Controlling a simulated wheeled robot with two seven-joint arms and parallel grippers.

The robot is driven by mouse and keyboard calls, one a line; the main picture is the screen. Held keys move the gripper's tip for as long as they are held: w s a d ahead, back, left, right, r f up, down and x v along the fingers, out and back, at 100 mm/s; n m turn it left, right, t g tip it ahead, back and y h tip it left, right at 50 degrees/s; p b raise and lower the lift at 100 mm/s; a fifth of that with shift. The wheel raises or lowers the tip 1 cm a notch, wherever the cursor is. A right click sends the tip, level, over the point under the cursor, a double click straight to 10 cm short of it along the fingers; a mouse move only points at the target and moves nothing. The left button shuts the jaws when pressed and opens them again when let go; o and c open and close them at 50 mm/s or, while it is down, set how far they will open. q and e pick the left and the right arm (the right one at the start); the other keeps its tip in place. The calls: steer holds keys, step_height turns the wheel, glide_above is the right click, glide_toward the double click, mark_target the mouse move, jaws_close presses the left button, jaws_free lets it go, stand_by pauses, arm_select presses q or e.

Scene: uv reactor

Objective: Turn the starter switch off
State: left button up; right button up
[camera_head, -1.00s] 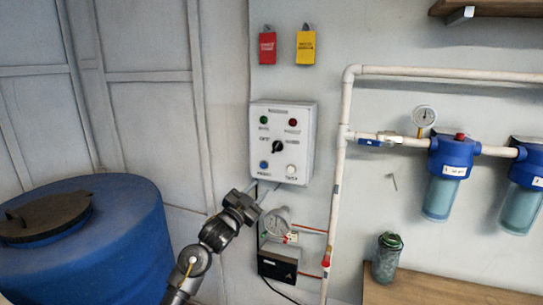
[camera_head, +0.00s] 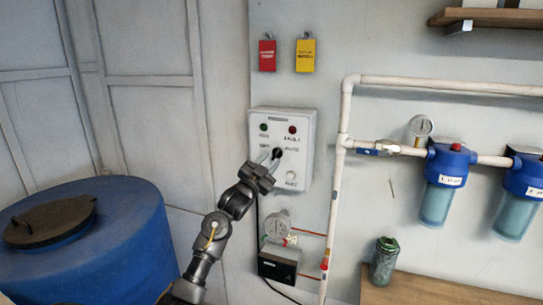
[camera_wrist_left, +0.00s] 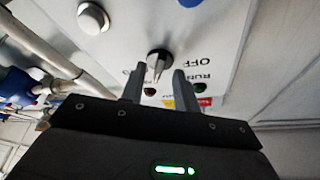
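The grey-white control box (camera_head: 305,160) hangs on the wall with a black rotary starter switch (camera_head: 278,152) at its middle. In the left wrist view the switch (camera_wrist_left: 157,60) has a light pointer facing the two lamps, with the "OFF" label to its right. My left gripper (camera_head: 270,158) is at the box front, over its lower left part. In the left wrist view its two fingers (camera_wrist_left: 158,78) are apart, one on each side of the switch's pointer; contact is not clear. My right gripper is not in view.
The box carries a green lamp (camera_head: 263,127), a red lamp (camera_head: 292,130) and a white button (camera_head: 291,177). White pipe (camera_head: 340,180) runs close on the right. A blue barrel (camera_head: 100,250) stands at left.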

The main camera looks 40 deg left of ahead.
arm_select(q)
steer(key=shift+w+r, duration=0.2)
steer(key=shift+w, duration=0.45)
jaws_close()
